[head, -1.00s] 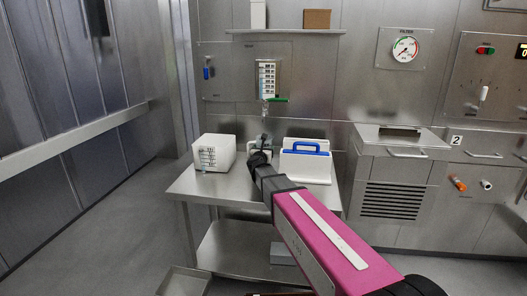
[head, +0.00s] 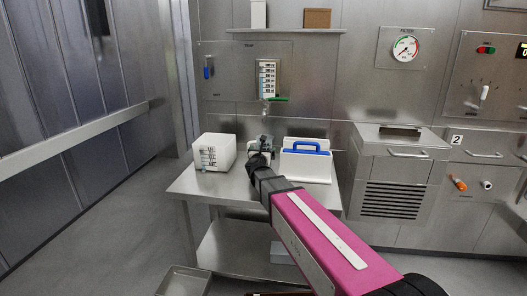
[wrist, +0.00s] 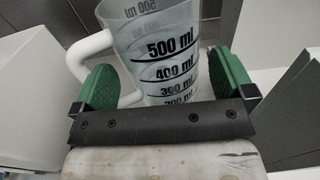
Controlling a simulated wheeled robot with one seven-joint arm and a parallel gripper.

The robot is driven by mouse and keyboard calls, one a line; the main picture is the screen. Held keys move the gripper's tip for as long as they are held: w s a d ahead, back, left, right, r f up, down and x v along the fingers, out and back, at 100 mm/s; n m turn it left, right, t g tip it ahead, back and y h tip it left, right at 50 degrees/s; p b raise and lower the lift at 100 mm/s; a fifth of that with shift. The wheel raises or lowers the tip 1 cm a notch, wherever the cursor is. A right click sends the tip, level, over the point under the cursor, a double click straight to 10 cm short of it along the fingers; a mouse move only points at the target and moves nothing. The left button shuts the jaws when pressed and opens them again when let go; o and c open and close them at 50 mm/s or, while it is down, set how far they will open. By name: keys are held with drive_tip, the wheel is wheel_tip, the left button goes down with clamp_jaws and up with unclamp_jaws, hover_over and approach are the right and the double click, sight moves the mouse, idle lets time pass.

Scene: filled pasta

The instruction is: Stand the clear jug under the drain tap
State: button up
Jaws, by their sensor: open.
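The clear jug (wrist: 165,62) fills the middle of the wrist view, with black millilitre marks and a white handle (wrist: 92,50) on its left. My gripper (wrist: 167,82) is open, with one green finger on each side of the jug. The left finger is by the handle, and the right finger is close to the jug wall; I cannot tell whether either touches. In the head view my gripper (head: 258,158) is over the back of the steel table and hides most of the jug. A small tap with a green lever (head: 279,99) is on the wall above, below a level gauge.
The steel table (head: 222,185) also holds a white box (head: 214,152) with black marks at left and a white caddy (head: 306,165) with a blue handle close on the right. A steel cabinet (head: 392,170) stands further right. The table's front left is clear.

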drive_tip(key=s, duration=0.3)
drive_tip(key=s+a, duration=0.1)
drive_tip(key=s, duration=0.4)
drive_tip(key=shift+s+a, duration=0.35)
drive_tip(key=shift+s, duration=0.05)
